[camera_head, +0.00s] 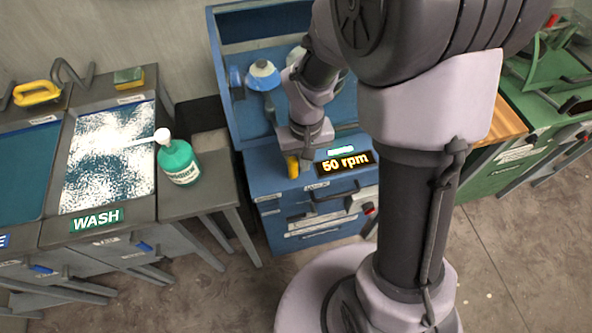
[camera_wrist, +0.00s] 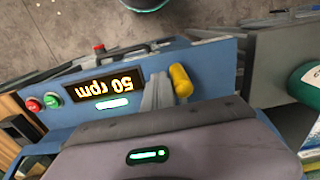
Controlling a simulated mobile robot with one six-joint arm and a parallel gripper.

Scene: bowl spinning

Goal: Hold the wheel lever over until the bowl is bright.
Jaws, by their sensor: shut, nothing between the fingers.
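The wheel lever has a yellow knob (camera_head: 293,166) at the front edge of the blue machine; the knob also shows in the wrist view (camera_wrist: 181,80). My gripper (camera_head: 304,150) is over the machine's front, right beside the knob. In the wrist view, its grey fingers (camera_wrist: 158,92) are shut and empty, just left of the knob. I cannot tell whether they touch it. A display (camera_head: 345,163) reads 50 rpm. I cannot make out the bowl for certain; my arm covers part of the machine.
A blue and white object (camera_head: 263,76) stands inside the machine's blue housing. At left, a grey wash sink (camera_head: 165,203) holds white foam, with a green bottle (camera_head: 179,163) beside it. A green bench (camera_head: 541,125) stands at right. A red button and a green button (camera_wrist: 34,104) sit beside the display.

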